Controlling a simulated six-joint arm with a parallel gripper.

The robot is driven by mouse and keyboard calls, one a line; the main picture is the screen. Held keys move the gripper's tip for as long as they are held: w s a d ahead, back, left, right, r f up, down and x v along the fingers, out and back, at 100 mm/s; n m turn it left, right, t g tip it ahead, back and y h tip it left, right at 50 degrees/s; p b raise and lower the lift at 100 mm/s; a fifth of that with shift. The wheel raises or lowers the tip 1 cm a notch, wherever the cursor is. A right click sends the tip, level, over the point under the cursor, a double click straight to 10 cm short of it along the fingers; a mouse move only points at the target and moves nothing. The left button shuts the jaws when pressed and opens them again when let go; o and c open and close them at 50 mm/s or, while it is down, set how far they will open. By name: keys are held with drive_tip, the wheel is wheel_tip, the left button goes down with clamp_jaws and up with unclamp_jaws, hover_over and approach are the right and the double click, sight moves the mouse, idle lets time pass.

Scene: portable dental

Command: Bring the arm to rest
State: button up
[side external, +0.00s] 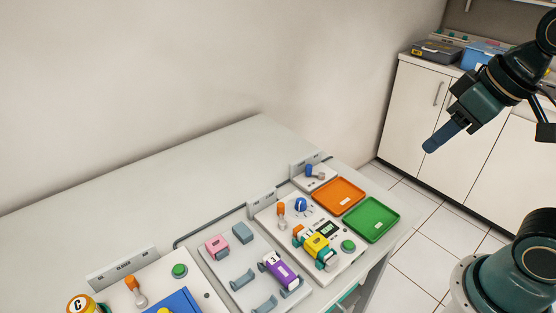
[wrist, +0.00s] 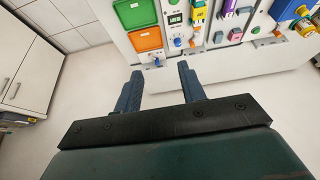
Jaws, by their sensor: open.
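My gripper (wrist: 160,85) shows in the wrist view with its two dark blue fingers apart and nothing between them. In the side external view my gripper (side external: 430,147) hangs at the right in the air, to the right of the table and well above it. There the fingers overlap, pointing down and to the left. My gripper touches nothing in either view.
The pale table (side external: 140,213) carries an orange tray (side external: 338,195), a green tray (side external: 371,219), a yellow block (side external: 316,246) and a purple block (side external: 279,271) on panels. A white cabinet (side external: 410,105) stands behind my arm. The table's back half is clear.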

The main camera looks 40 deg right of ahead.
drive_tip(key=shift+s+d+f, duration=0.1)
drive_tip(key=shift+s+f, duration=0.15)
drive_tip(key=shift+s, duration=0.4)
drive_tip(key=shift+s+d+f, duration=0.1)
drive_tip(key=shift+s+f, duration=0.1)
drive_tip(key=shift+s, duration=0.4)
